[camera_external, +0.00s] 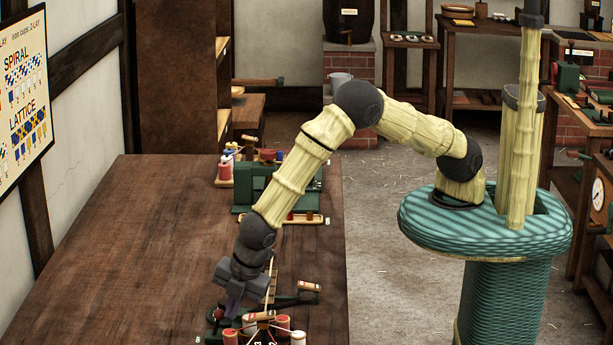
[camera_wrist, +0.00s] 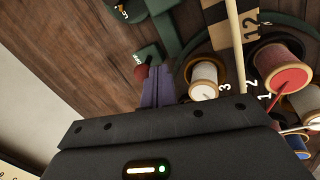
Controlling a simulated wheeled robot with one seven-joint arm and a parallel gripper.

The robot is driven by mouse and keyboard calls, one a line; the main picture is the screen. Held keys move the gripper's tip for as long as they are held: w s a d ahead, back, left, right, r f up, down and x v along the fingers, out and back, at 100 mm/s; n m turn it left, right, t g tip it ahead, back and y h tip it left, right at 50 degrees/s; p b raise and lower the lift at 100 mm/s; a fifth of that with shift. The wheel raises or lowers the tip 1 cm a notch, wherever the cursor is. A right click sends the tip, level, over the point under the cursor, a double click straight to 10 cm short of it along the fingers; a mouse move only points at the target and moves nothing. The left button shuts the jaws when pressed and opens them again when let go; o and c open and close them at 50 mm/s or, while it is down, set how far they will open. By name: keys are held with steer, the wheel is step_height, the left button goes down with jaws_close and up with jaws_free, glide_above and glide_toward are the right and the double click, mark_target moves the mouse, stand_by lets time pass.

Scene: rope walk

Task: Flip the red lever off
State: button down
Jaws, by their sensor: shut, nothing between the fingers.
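A small dark-red knob (camera_wrist: 141,72), which looks like the end of the red lever, shows just left of my fingertips in the wrist view. A small red knob (camera_external: 219,313) also shows at the bottom of the external view, beside my fingers. My gripper (camera_wrist: 158,84) has purple fingers, which are shut with nothing between them. In the external view my gripper (camera_external: 233,305) points down, low over the table. The knob and fingers are very close; I cannot tell whether they touch. The lever's shaft is mostly hidden, so its position is unclear.
Thread spools (camera_wrist: 277,67) in red and white stand close right of my fingers. A green fixture (camera_wrist: 180,42) lies beyond them. On the table (camera_external: 125,240), a green machine (camera_external: 285,190) with spools stands farther back. The table's left part is clear.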

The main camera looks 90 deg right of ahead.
steer(key=shift+w+r+g+p, duration=0.25)
steer(key=shift+w+g+p, duration=0.25)
steer(key=shift+w+g, duration=0.1)
steer(key=shift+w+r+g+p, duration=0.25)
steer(key=shift+w+g+p, duration=0.25)
steer(key=shift+g, duration=0.1)
steer(key=shift+w+b, duration=0.6)
steer(key=shift+w, duration=0.5)
steer(key=shift+w+r, duration=0.25)
steer(key=shift+w, duration=0.25)
steer(key=shift+w+d+r, duration=0.1)
steer(key=shift+w+d, duration=0.05)
steer(key=shift+w, duration=0.1)
step_height(320, 180, up, 10)
steer(key=w+a+p, duration=0.1)
steer(key=p, duration=0.4)
steer(key=shift+w+f+p, duration=0.25)
steer(key=shift+w+p, duration=0.1)
